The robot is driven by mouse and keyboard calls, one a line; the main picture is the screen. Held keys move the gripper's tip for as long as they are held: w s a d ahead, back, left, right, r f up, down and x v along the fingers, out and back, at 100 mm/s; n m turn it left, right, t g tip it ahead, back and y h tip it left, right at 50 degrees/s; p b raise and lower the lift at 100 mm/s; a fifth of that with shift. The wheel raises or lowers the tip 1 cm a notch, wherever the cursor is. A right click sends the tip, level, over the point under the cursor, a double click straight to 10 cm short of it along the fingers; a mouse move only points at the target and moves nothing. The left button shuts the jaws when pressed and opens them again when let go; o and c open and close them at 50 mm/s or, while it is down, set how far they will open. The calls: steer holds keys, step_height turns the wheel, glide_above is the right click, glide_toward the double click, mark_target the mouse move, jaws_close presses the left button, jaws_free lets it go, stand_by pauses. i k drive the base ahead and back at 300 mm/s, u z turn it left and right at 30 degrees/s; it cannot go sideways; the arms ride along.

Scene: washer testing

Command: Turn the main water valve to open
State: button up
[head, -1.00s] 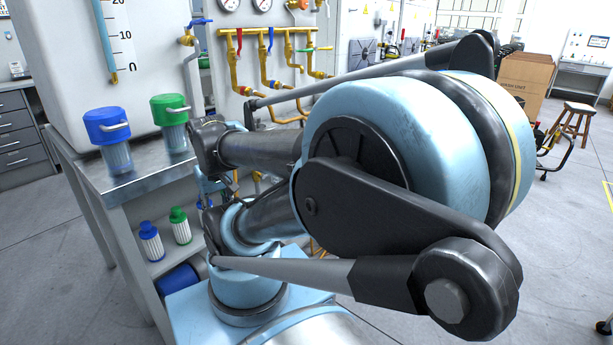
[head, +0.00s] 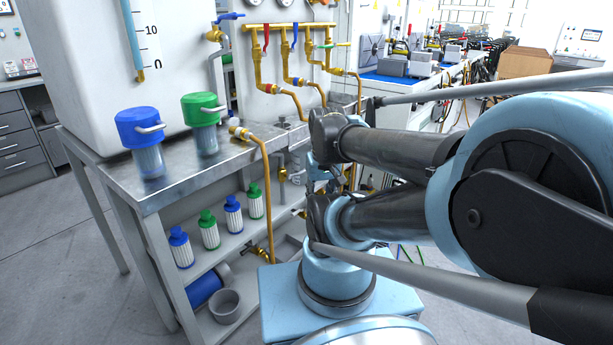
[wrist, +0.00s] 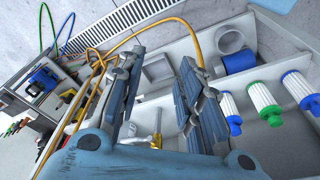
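No valve is labelled main in view. A blue-handled brass valve (head: 229,17) sits on the pipe beside the white tank. A brass manifold (head: 280,27) to its right carries red, blue and green lever handles. A low brass valve (head: 260,250) sits near the lower shelf, below a curved brass pipe. In the wrist view, my gripper (wrist: 158,65) is open, its two fingers well apart with nothing held. A brass fitting (wrist: 156,128) shows between and below the fingers; I cannot tell whether it is touched. In the head view my arm mostly hides the gripper.
Blue and green capped filter housings (head: 140,130) stand on the metal bench (head: 150,192). Several filter cartridges (head: 208,230) stand on the shelf below, with a grey cup (head: 224,306) lower down. Open floor (head: 70,260) lies at the left.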

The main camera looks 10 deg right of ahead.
mark_target(289, 176)
steer(key=u, duration=0.5)
steer(key=k, duration=1.7)
steer(key=z, duration=0.3)
steer(key=i, duration=1)
steer(key=z, duration=0.05)
